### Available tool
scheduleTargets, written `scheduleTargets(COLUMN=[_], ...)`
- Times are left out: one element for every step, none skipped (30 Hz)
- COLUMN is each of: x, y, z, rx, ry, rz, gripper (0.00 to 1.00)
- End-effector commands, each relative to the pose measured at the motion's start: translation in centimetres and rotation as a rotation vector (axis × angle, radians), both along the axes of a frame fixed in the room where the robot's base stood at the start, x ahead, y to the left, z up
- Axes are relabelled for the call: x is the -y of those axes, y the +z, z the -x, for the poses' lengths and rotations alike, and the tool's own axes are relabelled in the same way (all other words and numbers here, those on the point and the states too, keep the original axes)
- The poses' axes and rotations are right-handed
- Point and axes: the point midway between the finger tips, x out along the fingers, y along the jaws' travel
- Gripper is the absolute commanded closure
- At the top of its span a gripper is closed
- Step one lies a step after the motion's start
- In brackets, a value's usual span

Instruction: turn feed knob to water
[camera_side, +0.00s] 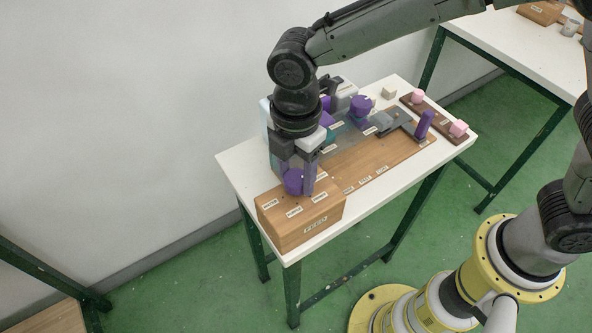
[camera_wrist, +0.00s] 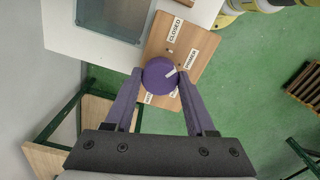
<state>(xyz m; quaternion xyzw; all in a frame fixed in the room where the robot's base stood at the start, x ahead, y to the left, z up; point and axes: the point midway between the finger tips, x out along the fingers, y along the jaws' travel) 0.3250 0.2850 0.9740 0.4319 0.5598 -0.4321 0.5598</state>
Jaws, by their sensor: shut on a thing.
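The feed knob (camera_wrist: 160,76) is a round purple knob on top of a wooden box (camera_side: 300,232) with a FEED label on its front. My gripper (camera_wrist: 160,73) is shut on the knob, with a purple finger on each side. In the side view the knob (camera_side: 293,182) shows between the fingers.
The box stands at the near end of a white table (camera_side: 236,176). Behind my gripper are a wooden board (camera_side: 372,160), a purple cylinder (camera_side: 360,105), an upright purple handle (camera_side: 424,125) and a brown strip with pink knobs (camera_side: 437,118). Green floor lies around the table.

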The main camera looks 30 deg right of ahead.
Motion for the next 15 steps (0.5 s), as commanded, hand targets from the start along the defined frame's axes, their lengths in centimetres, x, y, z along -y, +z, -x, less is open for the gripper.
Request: scheduleTargets(x=[-0.01,-0.01,-0.01,-0.01,-0.01,-0.02,-0.03,-0.03,-0.02,-0.01,-0.01,-0.01,-0.01,-0.02,-0.03], y=[0.05,0.07,0.08,0.07,0.06,0.06,0.07,0.07,0.06,0.04,0.04,0.05,0.07,0.08,0.08], z=[-0.01,-0.01,-0.02,-0.01,-0.01,-0.03,-0.02,-0.03,-0.03,-0.02,-0.01,-0.01,-0.02,-0.03,-0.03], rx=[0.001,0.001,0.001,0.001,0.001,0.001,0.001,0.001,0.001,0.001,0.001,0.001,0.001,0.002,0.002], ry=[-0.045,-0.074,-0.112,-0.140,-0.169,-0.207,-0.235,-0.264,-0.302,-0.330,-0.358,-0.397,-0.425,-0.453,-0.492], rz=[-0.001,-0.001,-0.001,-0.001,-0.001,-0.001,-0.002,-0.002,-0.001,-0.001,-0.001,-0.001,-0.002,-0.002,-0.002], gripper=[1.00,1.00,1.00,1.00,1.00,1.00,1.00,1.00,1.00,1.00,1.00,1.00,1.00,1.00,1.00])
